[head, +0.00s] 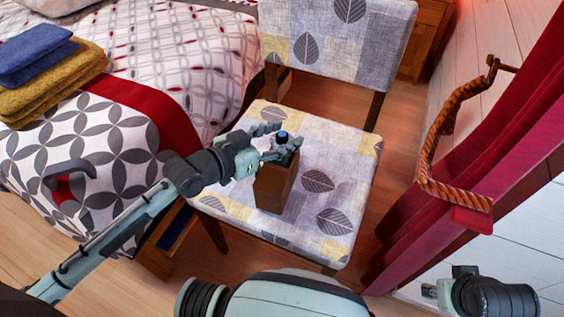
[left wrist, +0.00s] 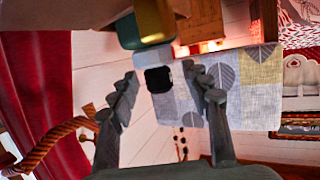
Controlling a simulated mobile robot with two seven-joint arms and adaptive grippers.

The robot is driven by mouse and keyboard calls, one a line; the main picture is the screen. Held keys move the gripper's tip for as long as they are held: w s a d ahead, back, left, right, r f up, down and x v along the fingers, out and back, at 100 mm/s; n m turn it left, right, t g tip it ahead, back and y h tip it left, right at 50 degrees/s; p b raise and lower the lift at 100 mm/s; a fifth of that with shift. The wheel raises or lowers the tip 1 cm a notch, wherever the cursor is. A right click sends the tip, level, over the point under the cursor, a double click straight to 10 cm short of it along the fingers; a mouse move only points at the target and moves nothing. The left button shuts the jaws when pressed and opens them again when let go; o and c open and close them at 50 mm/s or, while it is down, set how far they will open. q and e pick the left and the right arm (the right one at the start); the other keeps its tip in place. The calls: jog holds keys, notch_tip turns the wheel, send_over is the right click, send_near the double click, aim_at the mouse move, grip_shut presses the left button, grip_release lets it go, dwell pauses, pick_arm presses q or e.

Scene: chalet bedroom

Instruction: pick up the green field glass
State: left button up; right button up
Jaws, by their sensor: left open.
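The green field glass (head: 283,138) shows in the head view as a small dark green and blue piece at the top of a brown box on the chair; much of it is hidden. In the left wrist view the field glass (left wrist: 153,35) is green and gold with a pale end and a black opening, just ahead of my fingers. My left gripper (head: 272,143) is open beside the top of the box, its fingers on either side of the field glass's near end in the wrist view (left wrist: 163,98). I cannot tell whether they touch it.
The brown box (head: 274,187) stands on the patterned chair seat (head: 324,160), with the chair's backrest behind. A bed with folded blue and mustard towels (head: 50,70) is at left. A red curtain (head: 480,150) and a rope tieback (head: 432,150) are at right.

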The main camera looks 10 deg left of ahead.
pick_arm(q)
grip_shut()
dwell(0.3)
jog(key=shift+r, duration=0.2)
